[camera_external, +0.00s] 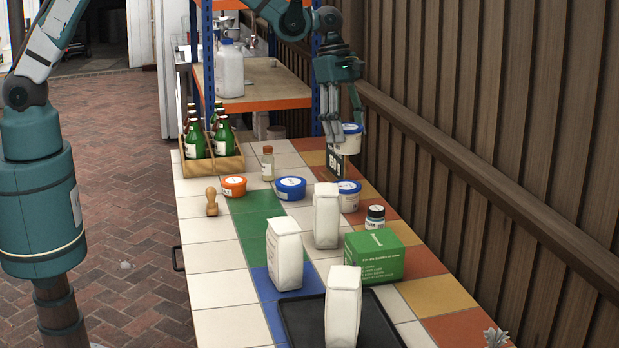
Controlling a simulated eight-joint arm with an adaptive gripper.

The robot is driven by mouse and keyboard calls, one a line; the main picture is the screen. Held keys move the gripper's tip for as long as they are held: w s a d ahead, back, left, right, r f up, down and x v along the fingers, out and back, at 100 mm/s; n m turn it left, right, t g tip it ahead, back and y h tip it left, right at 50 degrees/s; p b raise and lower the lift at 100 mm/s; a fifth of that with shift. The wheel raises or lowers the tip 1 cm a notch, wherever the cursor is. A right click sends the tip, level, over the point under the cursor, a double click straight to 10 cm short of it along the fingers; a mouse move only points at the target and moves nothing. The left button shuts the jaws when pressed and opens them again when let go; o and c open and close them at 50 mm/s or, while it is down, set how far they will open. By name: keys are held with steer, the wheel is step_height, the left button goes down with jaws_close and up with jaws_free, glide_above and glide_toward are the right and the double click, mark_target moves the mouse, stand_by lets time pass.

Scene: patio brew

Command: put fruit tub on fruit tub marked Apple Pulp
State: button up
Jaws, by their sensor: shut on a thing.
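My gripper (342,122) is shut on a white fruit tub (349,142) with a blue lid. It holds this tub upright in the air, near the wooden wall. A second white fruit tub (348,200) with a blue lid stands on the tiled table below, nearer the camera. The two tubs are apart. The lower tub has a label, but its words are too small to read, so I cannot tell if it says Apple Pulp. The white bag in front hides part of the lower tub's left side.
A blue low tub (290,188), an orange tub (233,186) and a small bottle (267,163) stand to the left. White bags (326,215) and a green box (374,257) are in front. Bottles fill a wooden crate (228,165).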

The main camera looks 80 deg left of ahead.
mark_target(347, 150)
steer(key=shift+f, duration=3)
steer(key=shift+f, duration=1.85)
steer(key=shift+f+b, duration=0.15)
steer(key=shift+b, duration=0.2)
steer(key=o, duration=1)
steer(key=p+v, duration=0.1)
steer(key=v, duration=1.1)
steer(key=shift+a, duration=0.1)
